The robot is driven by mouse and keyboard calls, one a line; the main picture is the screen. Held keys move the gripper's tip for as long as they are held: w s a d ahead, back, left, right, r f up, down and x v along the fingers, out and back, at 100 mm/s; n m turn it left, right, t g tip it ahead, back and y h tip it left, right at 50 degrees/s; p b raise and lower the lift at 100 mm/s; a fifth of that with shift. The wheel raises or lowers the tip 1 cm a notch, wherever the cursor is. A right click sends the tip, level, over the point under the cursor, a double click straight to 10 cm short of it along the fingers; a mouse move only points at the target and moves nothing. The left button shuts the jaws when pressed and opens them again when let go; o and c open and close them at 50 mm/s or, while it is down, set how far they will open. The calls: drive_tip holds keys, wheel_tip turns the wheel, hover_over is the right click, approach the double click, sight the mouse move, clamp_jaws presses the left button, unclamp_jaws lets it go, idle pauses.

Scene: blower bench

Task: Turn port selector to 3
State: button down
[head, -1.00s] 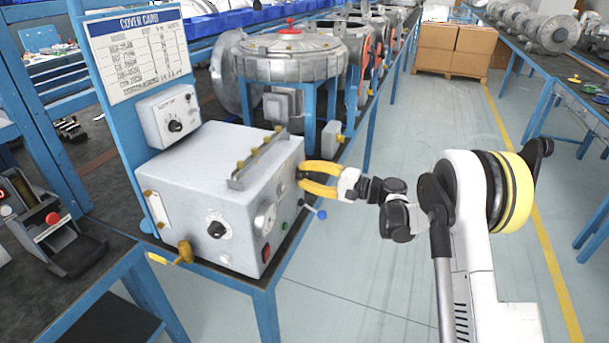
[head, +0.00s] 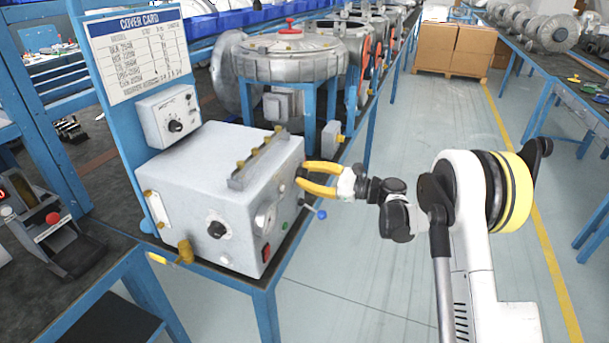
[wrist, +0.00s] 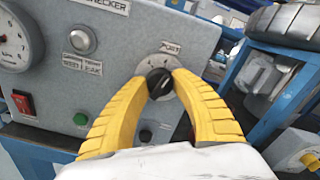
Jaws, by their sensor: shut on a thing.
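The port selector (wrist: 159,83) is a small black knob with a light pointer line, on a round pale dial marked PORT, in the wrist view. It sits on the front panel of the grey checker box (head: 200,170). My gripper (wrist: 160,85) has yellow fingers, one on each side of the knob, and is shut on it. In the head view my gripper (head: 301,178) reaches the box's right-hand face from the right, and the knob is hidden there. The dial numbers are too small to read, so I cannot tell the pointer's setting.
On the same panel are a gauge (wrist: 14,45), a red switch (wrist: 22,103), a green button (wrist: 80,119) and a grey round button (wrist: 81,39). A blue-tipped lever (head: 320,214) sticks out below my gripper. The aisle floor (head: 340,285) at right is clear.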

drive_tip(key=m, duration=0.5)
drive_tip(key=shift+m, duration=0.4)
idle(0.3)
drive_tip(key=c, duration=1)
unclamp_jaws()
drive_tip(key=v, duration=1.2)
